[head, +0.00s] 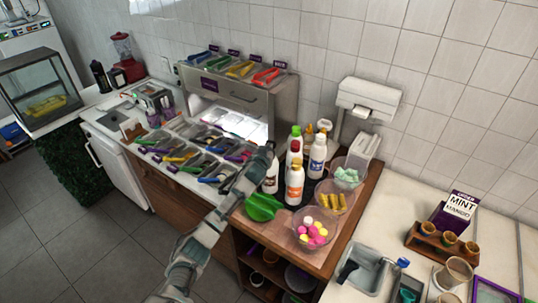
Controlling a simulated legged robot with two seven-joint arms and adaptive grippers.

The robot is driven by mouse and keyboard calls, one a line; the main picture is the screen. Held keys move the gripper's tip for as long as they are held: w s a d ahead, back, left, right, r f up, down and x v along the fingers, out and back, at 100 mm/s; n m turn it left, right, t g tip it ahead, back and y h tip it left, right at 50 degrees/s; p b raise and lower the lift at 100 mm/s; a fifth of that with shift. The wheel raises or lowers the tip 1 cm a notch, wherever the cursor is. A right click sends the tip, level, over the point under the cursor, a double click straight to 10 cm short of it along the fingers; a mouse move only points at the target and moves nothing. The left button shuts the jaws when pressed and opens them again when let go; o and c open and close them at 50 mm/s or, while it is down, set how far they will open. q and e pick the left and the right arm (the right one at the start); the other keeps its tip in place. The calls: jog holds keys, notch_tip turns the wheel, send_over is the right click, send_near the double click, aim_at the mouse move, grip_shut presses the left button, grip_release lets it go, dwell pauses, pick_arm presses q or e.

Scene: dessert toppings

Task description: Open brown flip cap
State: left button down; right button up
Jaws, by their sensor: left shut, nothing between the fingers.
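A group of white squeeze bottles stands on the wooden counter near the middle of the head view. The front bottle (295,187) has an orange-looking cap. The left bottle (271,181) is partly hidden by my left gripper (266,153), which is shut at its top. I cannot make out its cap or whether I touch it. My right gripper is not in view.
Glass bowls with pink and yellow balls (314,229), yellow pieces (331,197) and green pieces (347,173) stand right of the bottles. A green scoop (263,207) lies in front. A steel topping station (239,96) stands behind left. A sink (366,268) is at lower right.

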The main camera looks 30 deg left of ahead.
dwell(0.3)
pick_arm(q)
jog(key=shift+w+a+b, duration=0.2)
jog(key=shift+w+b, duration=0.1)
jog(key=shift+w, duration=0.35)
jog(key=shift+w+a+b, duration=0.15)
jog(key=shift+w+b, duration=0.1)
jog(key=shift+w, duration=0.4)
jog(key=shift+w+a+f+b, duration=0.1)
jog(key=shift+w+f+b, duration=0.05)
jog(key=shift+w+b, duration=0.2)
jog(key=s+d+r+p, duration=0.2)
jog(key=s+r+p, duration=0.3)
jog(key=s+p, duration=0.2)
